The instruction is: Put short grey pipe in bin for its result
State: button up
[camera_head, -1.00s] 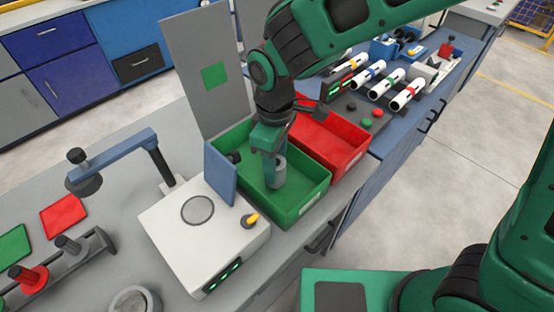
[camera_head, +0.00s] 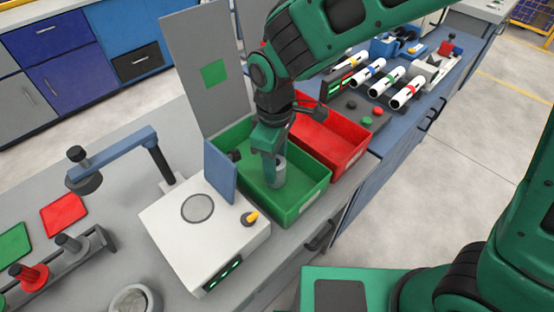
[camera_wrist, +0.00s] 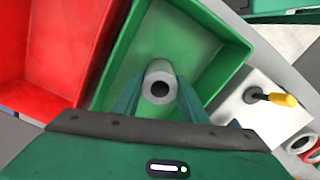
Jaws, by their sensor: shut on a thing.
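The short grey pipe (camera_wrist: 160,74) is upright between the fingers of my gripper (camera_wrist: 160,95), with its open end toward the wrist camera. In the head view the pipe (camera_head: 280,172) shows beside my gripper (camera_head: 270,170), low inside the green bin (camera_head: 301,203). My gripper is shut on the pipe. The green bin also shows in the wrist view (camera_wrist: 222,62), around the pipe. I cannot tell whether the pipe touches the bin floor. The red bin (camera_head: 345,153) stands directly behind and right of the green one.
A white test box (camera_head: 190,240) with a blue plate (camera_head: 221,171) and yellow-tipped lever stands left of the green bin. A grey panel with a green square (camera_head: 214,73) rises behind. Several white tubes (camera_head: 385,84) lie at the back right. A grey ring (camera_head: 134,300) is at the front.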

jog(key=shift+f, duration=0.2)
jog(key=o, duration=1.3)
notch_tip(320, 180, up, 11)
jog(key=shift+w+f, duration=0.1)
